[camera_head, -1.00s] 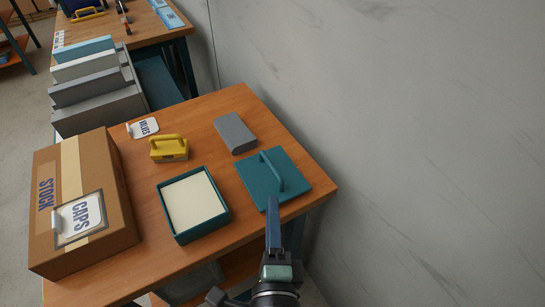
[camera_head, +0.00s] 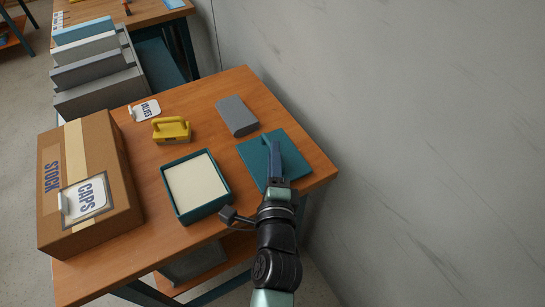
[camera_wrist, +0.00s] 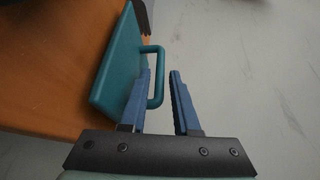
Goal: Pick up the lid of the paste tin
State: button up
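The teal square lid (camera_head: 254,154) with a raised bar handle lies flat on the table's right side, beside the open paste tin (camera_head: 172,203). The tin is a teal square box with cream contents. My gripper (camera_head: 274,143) is over the lid at its handle and hides part of both in the head view. In the wrist view my gripper (camera_wrist: 160,71) is open. The handle bar (camera_wrist: 160,78) shows between its blue fingers; the left finger appears between bar and lid (camera_wrist: 119,65), the right finger outside the bar. A gap shows at the right finger.
A grey block (camera_head: 236,116) lies just behind the lid, and a yellow-handled tool (camera_head: 171,130) behind the tin. A cardboard box (camera_head: 125,170) stands at left. A grey wall (camera_head: 420,130) is close on the right.

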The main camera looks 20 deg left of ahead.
jog(key=shift+x, duration=1.1)
grip_shut()
dwell(0.6)
